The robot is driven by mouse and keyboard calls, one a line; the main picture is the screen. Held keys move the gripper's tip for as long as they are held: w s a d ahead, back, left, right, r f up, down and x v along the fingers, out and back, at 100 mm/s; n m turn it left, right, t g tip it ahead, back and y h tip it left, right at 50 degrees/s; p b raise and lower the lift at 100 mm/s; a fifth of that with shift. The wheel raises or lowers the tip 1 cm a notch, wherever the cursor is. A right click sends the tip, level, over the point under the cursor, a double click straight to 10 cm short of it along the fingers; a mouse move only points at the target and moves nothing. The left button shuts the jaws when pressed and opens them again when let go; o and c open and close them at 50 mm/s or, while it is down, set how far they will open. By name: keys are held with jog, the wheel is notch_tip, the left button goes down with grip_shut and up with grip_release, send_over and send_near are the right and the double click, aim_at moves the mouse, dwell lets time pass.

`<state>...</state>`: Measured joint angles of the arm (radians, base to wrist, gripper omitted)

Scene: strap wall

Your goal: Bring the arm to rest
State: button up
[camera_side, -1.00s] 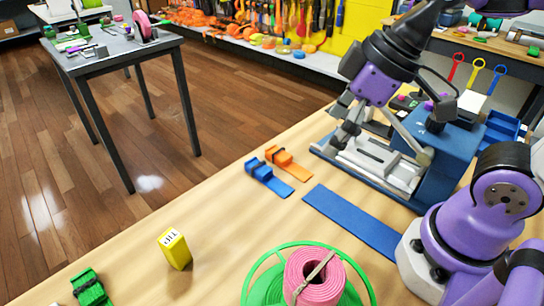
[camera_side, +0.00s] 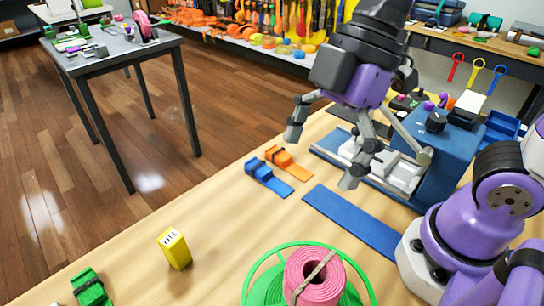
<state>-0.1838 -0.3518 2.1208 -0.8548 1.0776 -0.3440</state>
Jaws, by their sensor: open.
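My gripper (camera_side: 322,160) is open and empty, its fingers spread wide. It hangs above the wooden bench, in front of and partly over the blue machine (camera_side: 452,146) with its pale metal bed. One fingertip shows over the near end of that machine's bed and hides part of it. My arm comes down from the top of the view, and its purple base joint stands at the lower right.
Blue (camera_side: 268,178) and orange (camera_side: 288,163) buckled straps and a flat blue strip (camera_side: 352,220) lie below my gripper. A yellow block (camera_side: 174,248), a green buckle piece (camera_side: 90,288) and a pink roll (camera_side: 313,278) on a green reel are nearer. The bench's left middle is clear.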

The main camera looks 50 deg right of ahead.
aim_at(318, 269)
jog(key=s+a+f+n+g, duration=0.1)
jog(key=s+a+f+n, duration=0.1)
jog(key=f+n, duration=0.1)
jog(key=s+a+f+n+g, duration=0.1)
jog(key=s+a+f+n, duration=0.1)
jog(key=f, duration=0.2)
jog(key=s+a+f+n+g, duration=0.1)
jog(key=s+a+f+n, duration=0.1)
jog(key=f+n, duration=0.1)
jog(key=shift+a+f+n, duration=0.25)
jog(key=shift+a+n, duration=0.05)
jog(key=shift+a, duration=0.05)
jog(key=r, duration=0.7)
jog(key=shift+w+r, duration=0.2)
jog(key=shift+r, duration=0.2)
jog(key=shift+a+r+m, duration=0.1)
jog(key=shift+a+m, duration=0.2)
jog(key=shift+m, duration=0.2)
jog(key=w+a+f+m+t, duration=0.2)
jog(key=w+f+m+t, duration=0.2)
jog(key=m, duration=0.6)
jog(key=shift+w+f+m, duration=0.25)
jog(key=shift+w+m, duration=0.05)
jog(key=shift+w, duration=0.05)
jog(key=shift+a, duration=0.1)
